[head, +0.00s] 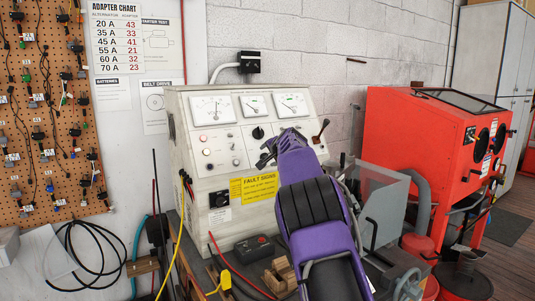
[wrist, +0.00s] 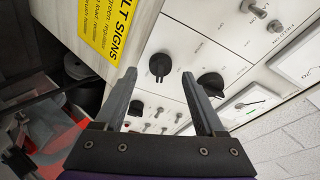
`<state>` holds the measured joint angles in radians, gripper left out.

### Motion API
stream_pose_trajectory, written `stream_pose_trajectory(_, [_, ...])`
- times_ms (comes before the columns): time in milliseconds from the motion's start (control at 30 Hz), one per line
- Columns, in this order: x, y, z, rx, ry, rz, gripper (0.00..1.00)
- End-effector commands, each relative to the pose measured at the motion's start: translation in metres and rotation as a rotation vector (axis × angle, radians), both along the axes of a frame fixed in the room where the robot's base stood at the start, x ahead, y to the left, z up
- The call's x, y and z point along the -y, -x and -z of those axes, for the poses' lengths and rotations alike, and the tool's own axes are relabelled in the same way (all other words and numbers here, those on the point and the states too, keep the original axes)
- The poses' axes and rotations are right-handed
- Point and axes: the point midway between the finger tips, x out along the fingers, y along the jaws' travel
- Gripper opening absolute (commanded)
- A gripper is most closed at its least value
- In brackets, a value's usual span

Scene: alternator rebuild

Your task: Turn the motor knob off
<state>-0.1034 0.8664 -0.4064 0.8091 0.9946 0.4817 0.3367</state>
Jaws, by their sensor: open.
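A round black knob (head: 258,132) shows just above my gripper (head: 266,152) in the head view. In the wrist view, one black knob (wrist: 160,66) lies between the fingertip ends of my gripper (wrist: 158,75). A second black knob (wrist: 211,84) is by the right finger, partly behind it. The fingers are apart and hold nothing. I cannot tell whether they touch either knob.
A yellow fault signs label (head: 253,189) is on the panel's lower part. A black switch (head: 219,200) is to its left. A red and black box (head: 254,249) and wooden block (head: 280,276) lie in front. A grey machine (head: 372,205) and red cabinet (head: 425,140) stand right.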

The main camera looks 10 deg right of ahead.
Motion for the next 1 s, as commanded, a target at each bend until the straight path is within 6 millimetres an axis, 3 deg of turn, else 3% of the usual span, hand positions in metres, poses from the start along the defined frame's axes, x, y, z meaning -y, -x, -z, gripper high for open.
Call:
stream_pose_trajectory(233, [-0.001,-0.017,0.007,0.0,0.001,0.002,0.72])
stream_pose_trajectory(633, [-0.003,-0.02,0.009,0.0,0.0,0.0,0.72])
stream_pose_trajectory(1000, [-0.003,-0.02,0.009,0.0,0.0,0.0,0.07])
